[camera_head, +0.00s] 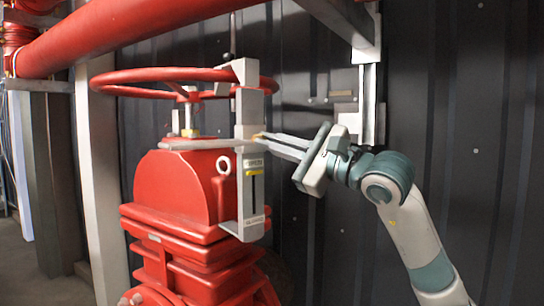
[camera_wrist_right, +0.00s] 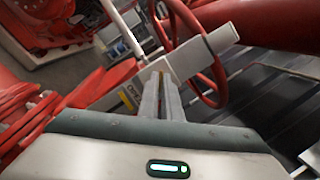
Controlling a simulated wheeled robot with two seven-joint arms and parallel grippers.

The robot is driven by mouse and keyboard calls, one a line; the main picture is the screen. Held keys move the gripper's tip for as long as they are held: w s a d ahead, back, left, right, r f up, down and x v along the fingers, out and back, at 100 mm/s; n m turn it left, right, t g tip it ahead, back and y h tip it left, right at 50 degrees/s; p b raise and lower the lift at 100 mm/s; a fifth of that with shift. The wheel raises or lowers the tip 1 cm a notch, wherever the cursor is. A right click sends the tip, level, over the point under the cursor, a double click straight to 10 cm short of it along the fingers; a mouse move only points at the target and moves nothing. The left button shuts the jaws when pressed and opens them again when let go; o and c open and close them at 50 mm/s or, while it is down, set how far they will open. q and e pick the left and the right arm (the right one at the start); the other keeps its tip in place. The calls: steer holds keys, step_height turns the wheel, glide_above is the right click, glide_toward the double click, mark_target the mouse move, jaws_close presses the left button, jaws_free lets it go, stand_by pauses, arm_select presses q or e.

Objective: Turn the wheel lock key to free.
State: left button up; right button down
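The grey wheel lock (camera_head: 249,150) is an upright metal bracket at the rim of the red wheel (camera_head: 160,76), with a yellow label on its front. A small brass-coloured key (camera_head: 258,135) shows at the bracket's right side, mostly hidden by my fingertips. My right gripper (camera_head: 264,140) reaches it from the right, its fingers close together with the key at their tips. In the right wrist view the fingers (camera_wrist_right: 160,76) point at the bracket (camera_wrist_right: 185,62), with an orange-brass spot between the tips. My left gripper is not in view.
The red valve body (camera_head: 180,190) stands below the wheel. A thick red pipe (camera_head: 110,35) crosses above on the left. A dark ribbed wall (camera_head: 480,120) stands behind, with a grey metal post (camera_head: 368,100) near my right wrist. Free room lies below my right forearm.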

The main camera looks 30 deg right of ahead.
arm_select(q)
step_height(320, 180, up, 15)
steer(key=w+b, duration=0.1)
steer(key=b, duration=0.4)
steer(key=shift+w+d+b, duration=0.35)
arm_select(e)
steer(key=shift+a+m+t+h, duration=0.1)
steer(key=shift+m+t+h, duration=0.5)
steer(key=shift+m, duration=1.6)
steer(key=shift+a+m+t+h, duration=0.15)
steer(key=shift+m+h, duration=0.85)
steer(key=shift+m, duration=1.2)
steer(key=shift+d+m+t+h, duration=0.1)
steer(key=shift+m+t+h, duration=0.5)
steer(key=shift+m, duration=1.6)
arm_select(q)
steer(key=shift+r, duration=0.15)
arm_select(e)
steer(key=shift+g, duration=0.25)
steer(key=c, duration=2)
jaws_free()
steer(key=shift+w+a, duration=0.1)
steer(key=shift+f, duration=0.15)
